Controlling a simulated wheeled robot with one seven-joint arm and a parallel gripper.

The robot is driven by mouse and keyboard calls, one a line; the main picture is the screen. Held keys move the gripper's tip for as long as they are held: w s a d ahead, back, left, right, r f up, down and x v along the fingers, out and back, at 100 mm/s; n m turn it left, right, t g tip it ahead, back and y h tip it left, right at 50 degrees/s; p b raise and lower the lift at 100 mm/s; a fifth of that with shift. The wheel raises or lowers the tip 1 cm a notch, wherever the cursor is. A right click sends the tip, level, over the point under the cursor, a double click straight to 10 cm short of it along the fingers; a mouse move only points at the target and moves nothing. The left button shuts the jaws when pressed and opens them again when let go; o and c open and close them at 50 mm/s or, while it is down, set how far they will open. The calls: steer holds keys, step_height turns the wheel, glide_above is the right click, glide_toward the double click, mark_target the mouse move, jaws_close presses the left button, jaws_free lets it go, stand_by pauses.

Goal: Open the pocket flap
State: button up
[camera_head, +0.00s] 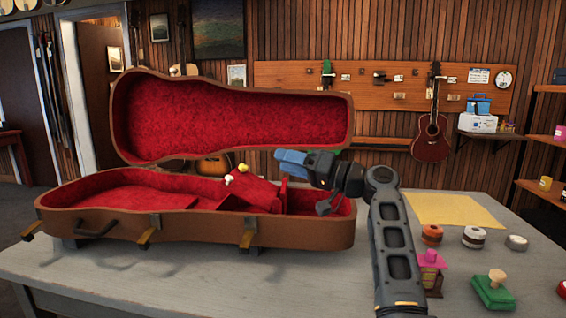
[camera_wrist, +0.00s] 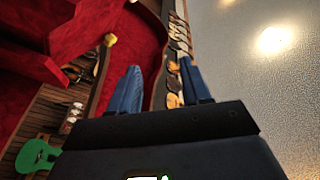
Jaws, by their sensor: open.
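A brown instrument case (camera_head: 190,225) with red plush lining lies open on the grey table, its lid (camera_head: 235,118) standing up behind. Inside, toward the right end, is a red raised compartment that appears to be the pocket, with a red flap (camera_head: 256,194) on it.
Right of my arm on the table (camera_head: 80,270) are a yellow cloth (camera_head: 450,209), several round spools and tins, a pink-topped bottle (camera_head: 430,268) and a green stamp-like block (camera_head: 493,290). The raised lid stands close behind my gripper. The table's front left is clear.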

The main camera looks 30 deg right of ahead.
steer(key=v, duration=0.6)
stand_by(0.4)
